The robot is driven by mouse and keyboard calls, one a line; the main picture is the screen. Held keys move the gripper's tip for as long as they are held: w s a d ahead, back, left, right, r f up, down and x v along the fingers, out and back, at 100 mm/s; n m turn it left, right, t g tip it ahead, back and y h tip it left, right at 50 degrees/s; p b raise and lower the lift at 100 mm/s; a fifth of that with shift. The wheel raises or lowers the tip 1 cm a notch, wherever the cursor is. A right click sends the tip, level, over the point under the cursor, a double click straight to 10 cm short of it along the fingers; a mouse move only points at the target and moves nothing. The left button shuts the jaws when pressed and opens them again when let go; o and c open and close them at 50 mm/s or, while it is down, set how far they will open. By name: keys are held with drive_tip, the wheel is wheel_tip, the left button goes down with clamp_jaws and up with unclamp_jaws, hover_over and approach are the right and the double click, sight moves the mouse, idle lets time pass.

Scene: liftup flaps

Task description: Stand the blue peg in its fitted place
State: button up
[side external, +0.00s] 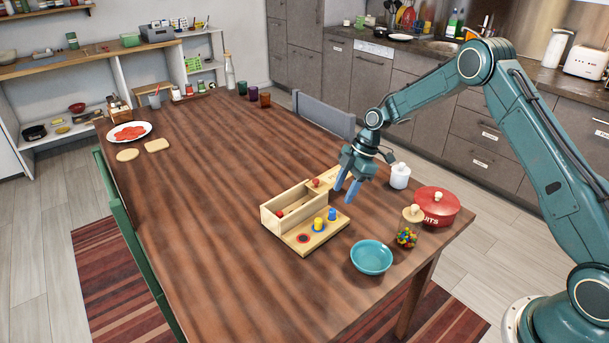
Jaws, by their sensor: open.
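A small blue peg (332,214) stands at the right end of a pale wooden board (329,233), along the front of an open wooden box (291,205). A red-ringed dark spot (303,238) shows at the board's left end. I cannot tell whether the blue peg sits in a hole or only on the surface. My gripper (346,190) is open and empty, with blue fingers pointing down, above and behind the blue peg, apart from it.
A red knob (316,182) shows at the box's far end and a red item (279,213) inside. A turquoise bowl (371,257), candy jar (406,234), red pot (437,206) and white jar (400,176) stand to the right.

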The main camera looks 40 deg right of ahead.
sight(335, 209)
drive_tip(key=shift+a+f, duration=0.25)
drive_tip(key=shift+f, duration=0.45)
drive_tip(key=shift+x, duration=2.6)
clamp_jaws()
